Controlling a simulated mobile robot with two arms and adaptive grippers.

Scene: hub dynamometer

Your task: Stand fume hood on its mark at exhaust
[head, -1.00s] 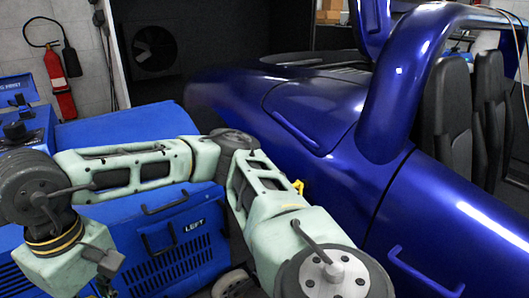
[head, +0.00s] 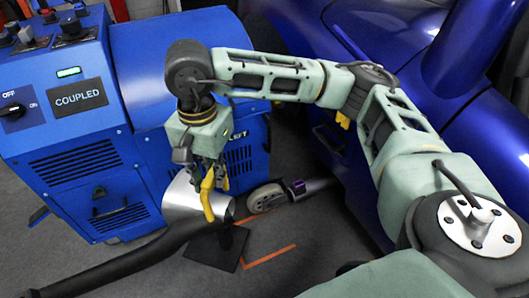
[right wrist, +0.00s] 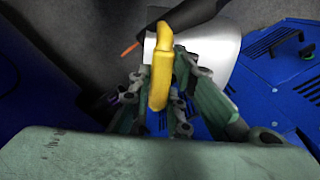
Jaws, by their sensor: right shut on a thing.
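The fume hood is a silver cone (head: 190,206) with a yellow handle (head: 207,195), a black hose running off to the lower left, and a dark square base plate (head: 217,252). My right gripper (head: 211,180) is shut on the yellow handle, which also shows between its fingers in the right wrist view (right wrist: 160,80). The hood's silver side (right wrist: 212,45) is behind it there. Orange lines (head: 270,255) on the floor form a mark just right of the base plate. The silver exhaust pipe (head: 316,186) is right of the hood. I cannot tell whether the plate touches the floor. My left gripper is out of view.
A blue dynamometer cabinet (head: 80,190) with a COUPLED panel stands at the left, and another blue unit (head: 243,160) is behind my gripper. The blue car (head: 300,60) fills the right side. A small wheel (head: 267,198) is near the exhaust.

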